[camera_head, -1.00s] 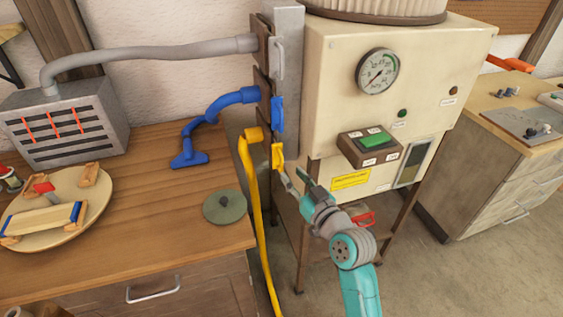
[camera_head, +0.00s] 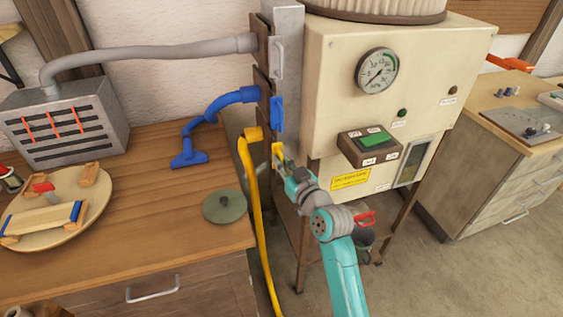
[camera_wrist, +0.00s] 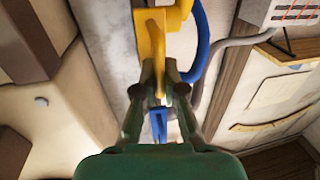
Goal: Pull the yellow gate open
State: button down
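The yellow gate (camera_head: 277,149) is a small plate with a handle, lowest in a column of gates on a grey upright. It shows large at the top of the wrist view (camera_wrist: 151,45). My gripper (camera_head: 283,163) is at this handle, just below and to the right of it in the head view. In the wrist view my gripper's fingers (camera_wrist: 160,78) converge on either side of the yellow handle, with almost no gap, and look shut on it. My fingertips partly hide the handle.
A yellow hose (camera_head: 251,190) hangs just left of the gate. The blue gate (camera_head: 277,115) and grey gate (camera_head: 278,58) sit above it. The cream machine (camera_head: 330,110) stands close on the right, the wooden bench (camera_head: 150,220) on the left.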

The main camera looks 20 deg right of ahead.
jog(key=s, duration=0.6)
jog(key=shift+s, duration=0.4)
jog(key=c, duration=1.2)
grip_release()
jog(key=shift+c, duration=0.2)
jog(key=shift+s, duration=0.1)
jog(key=s+d, duration=0.2)
jog(key=s, duration=0.9)
jog(key=shift+s+d, duration=0.2)
jog(key=shift+s, duration=0.1)
